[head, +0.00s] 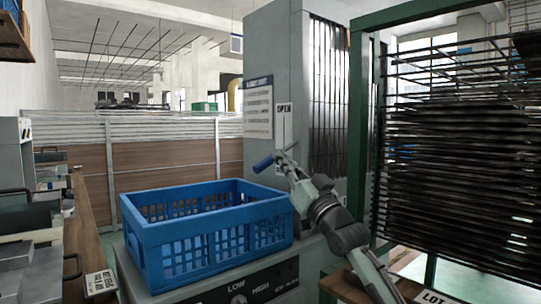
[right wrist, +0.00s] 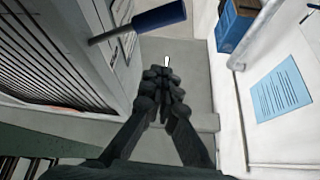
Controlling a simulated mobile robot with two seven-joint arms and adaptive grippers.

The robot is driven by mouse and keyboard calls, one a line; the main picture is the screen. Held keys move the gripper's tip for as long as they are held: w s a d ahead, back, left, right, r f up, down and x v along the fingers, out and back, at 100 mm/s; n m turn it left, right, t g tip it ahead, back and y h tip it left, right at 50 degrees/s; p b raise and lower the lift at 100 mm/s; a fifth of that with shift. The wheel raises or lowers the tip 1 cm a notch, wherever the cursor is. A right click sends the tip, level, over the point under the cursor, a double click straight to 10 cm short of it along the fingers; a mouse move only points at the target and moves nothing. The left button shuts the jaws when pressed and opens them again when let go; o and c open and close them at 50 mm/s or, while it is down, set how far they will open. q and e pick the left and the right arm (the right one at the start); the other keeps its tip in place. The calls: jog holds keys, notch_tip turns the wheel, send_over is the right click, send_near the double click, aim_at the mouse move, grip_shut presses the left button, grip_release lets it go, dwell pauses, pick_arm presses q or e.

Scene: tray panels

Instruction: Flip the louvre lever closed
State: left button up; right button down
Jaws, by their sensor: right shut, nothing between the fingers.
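The louvre lever has a blue grip (head: 264,163) and a thin metal shaft. It sticks out from the tall grey cabinet (head: 270,62), just below a sign reading OPEN (head: 284,107). The dark louvre slats (head: 327,95) are on the cabinet's right side. My right gripper (head: 287,160) is close to the lever, and its tips overlap the lever in the head view. In the right wrist view the fingers (right wrist: 165,72) are together and empty, with the blue grip (right wrist: 158,18) beyond them, apart in the picture. Contact cannot be told. My left gripper is out of view.
A blue crate (head: 205,247) stands on the grey counter in front of the cabinet, left of my right arm. A green-framed rack (head: 359,120) with dark trays is close on the right. A wooden bench with grey items lines the left.

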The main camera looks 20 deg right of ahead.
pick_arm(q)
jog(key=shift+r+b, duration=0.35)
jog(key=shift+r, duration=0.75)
pick_arm(e)
jog(key=shift+s+d+f, duration=0.35)
jog(key=shift+s+d, duration=0.05)
jog(key=shift+s, duration=0.2)
jog(key=shift+s+d+f, duration=0.3)
jog(key=shift+s+d, duration=0.05)
jog(key=shift+s, duration=0.25)
jog(key=shift+s+d+f, duration=0.35)
jog(key=shift+s+d, duration=0.05)
jog(key=shift+s, duration=0.2)
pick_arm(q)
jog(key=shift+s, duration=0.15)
